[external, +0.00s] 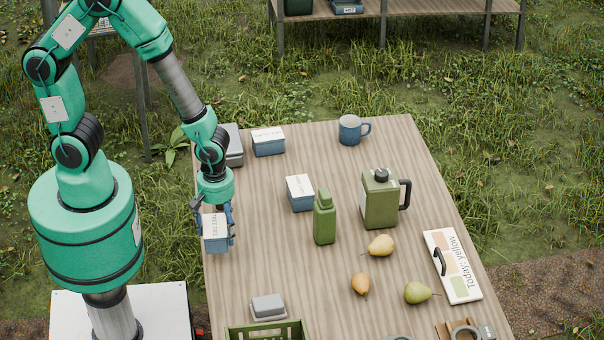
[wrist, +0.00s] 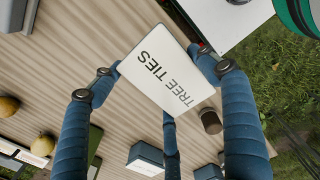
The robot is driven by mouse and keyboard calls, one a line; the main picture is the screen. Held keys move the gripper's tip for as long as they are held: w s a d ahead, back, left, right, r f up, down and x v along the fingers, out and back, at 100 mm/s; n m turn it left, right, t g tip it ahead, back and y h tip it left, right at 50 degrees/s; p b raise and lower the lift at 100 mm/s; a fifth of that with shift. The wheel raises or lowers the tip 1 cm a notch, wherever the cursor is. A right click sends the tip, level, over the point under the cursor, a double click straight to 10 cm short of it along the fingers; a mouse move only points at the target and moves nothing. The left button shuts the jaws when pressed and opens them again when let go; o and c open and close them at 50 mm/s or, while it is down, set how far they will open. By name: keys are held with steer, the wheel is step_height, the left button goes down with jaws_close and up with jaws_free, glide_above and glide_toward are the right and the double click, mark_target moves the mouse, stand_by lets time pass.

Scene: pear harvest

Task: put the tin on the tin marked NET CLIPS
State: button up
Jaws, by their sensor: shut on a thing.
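My gripper (external: 216,218) is shut on a blue tin with a white lid (external: 216,244), near the left edge of the table. In the wrist view the held tin (wrist: 168,68) reads TREE TIES and sits between my fingers (wrist: 165,75). I cannot tell how far it is above the wood. Two similar blue tins with white lids stand on the table: one at the back left (external: 268,142) and one near the middle (external: 300,193). Their lettering is too small to read surely, so I cannot tell which is marked NET CLIPS.
A grey box (external: 234,147) stands at the back left. A green bottle (external: 324,219) is close to the middle tin, with a green jug (external: 379,201) to its right. A blue mug (external: 350,129), several pears (external: 381,245), a sign board (external: 454,266) and a green crate (external: 266,331) are around.

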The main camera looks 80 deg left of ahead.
steer(key=shift+w+a+r, duration=0.15)
steer(key=shift+w+a, duration=0.25)
steer(key=shift+a, duration=0.05)
steer(key=w+a+r+n+p, duration=0.1)
steer(key=w+a+r+n, duration=0.1)
steer(key=a, duration=1.1)
steer(key=w+a+r+n+p, duration=0.1)
steer(key=a+n, duration=0.3)
steer(key=a, duration=0.9)
steer(key=w+a+r+n+p, duration=0.2)
steer(key=w+a+r+n, duration=0.1)
steer(key=a, duration=1)
steer(key=shift+w+a+r+n, duration=0.15)
steer(key=shift+a+r+n, duration=0.05)
steer(key=shift+r+n, duration=0.1)
steer(key=shift+w, duration=0.1)
steer(key=w+a, duration=0.2)
steer(key=w, duration=0.2)
steer(key=w+a+f, duration=0.1)
steer(key=w+a, duration=0.2)
steer(key=w, duration=0.1)
steer(key=w+a+b, duration=0.1)
steer(key=w+a, duration=0.1)
steer(key=w, duration=0.2)
steer(key=shift+w+a+f, duration=0.2)
steer(key=shift+w+a, duration=0.2)
